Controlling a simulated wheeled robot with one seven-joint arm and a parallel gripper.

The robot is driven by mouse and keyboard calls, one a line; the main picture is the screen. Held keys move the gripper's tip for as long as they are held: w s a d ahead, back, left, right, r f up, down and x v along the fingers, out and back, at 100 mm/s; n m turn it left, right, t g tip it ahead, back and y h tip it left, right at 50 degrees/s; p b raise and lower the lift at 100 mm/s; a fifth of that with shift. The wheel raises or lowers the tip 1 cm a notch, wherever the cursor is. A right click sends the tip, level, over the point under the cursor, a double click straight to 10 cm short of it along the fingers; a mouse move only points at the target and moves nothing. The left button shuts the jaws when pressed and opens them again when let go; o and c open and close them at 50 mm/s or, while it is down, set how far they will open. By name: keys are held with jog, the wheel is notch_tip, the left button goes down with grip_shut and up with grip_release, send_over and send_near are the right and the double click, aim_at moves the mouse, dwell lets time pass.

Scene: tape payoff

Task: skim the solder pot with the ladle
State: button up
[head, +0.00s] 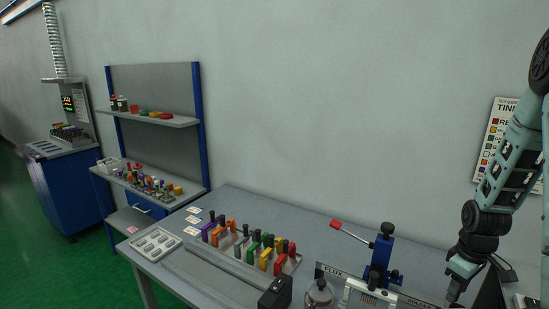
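My gripper (455,295) hangs at the bottom right of the head view, low over the bench. Its fingers are small and dark, and I cannot tell whether they are open or shut or whether they hold anything. A strip on the bench carries the word FLUX (333,272) and, nearer my gripper, a partly covered label that seems to read SOLDER (420,304). I cannot make out the solder pot or the ladle; the bench's front right part is cut off by the frame.
A blue stand with a red-ended lever (336,225) rises left of my gripper. A silver vented block (370,294) and a knobbed jar (319,294) stand in front. Coloured tools fill a rack (290,266). A grey tray (157,243) lies at the bench's left end.

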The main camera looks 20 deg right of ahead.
jog(key=c, duration=0.9)
jog(key=shift+o, duration=0.2)
jog(key=shift+r, duration=0.15)
jog(key=shift+r+p, duration=4.15)
jog(key=shift+r, duration=0.35)
notch_tip(320, 180, up, 9)
jog(key=p, duration=0.8)
